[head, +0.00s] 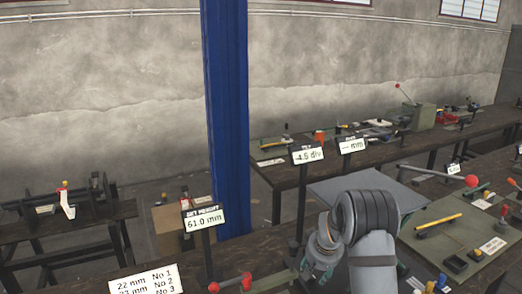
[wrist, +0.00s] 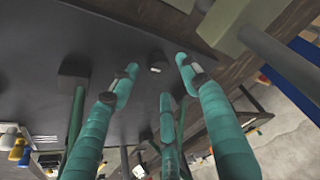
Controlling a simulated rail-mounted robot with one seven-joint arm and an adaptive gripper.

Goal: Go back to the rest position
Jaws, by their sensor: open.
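My gripper (wrist: 158,82) shows in the wrist view with its teal fingers spread apart and nothing held between them. A dark grey flat surface (wrist: 110,45) lies beyond the fingertips; I cannot tell how far away it is. In the head view my grey and black arm comes up from the bottom edge right of the middle and bends down. Only small teal parts of the gripper show there, low beside the bench, and its fingertips are hidden. A grey plate (head: 345,187) is behind the arm. The display reading 61.0 mm (head: 204,219) stands to the left of the arm.
A blue column (head: 226,120) rises behind the display. A press with a red-knobbed lever (head: 471,181) and a green board (head: 450,245) are to the right. A white sign (head: 148,282) stands at the lower left. A long bench (head: 272,178) with tools runs along the wall.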

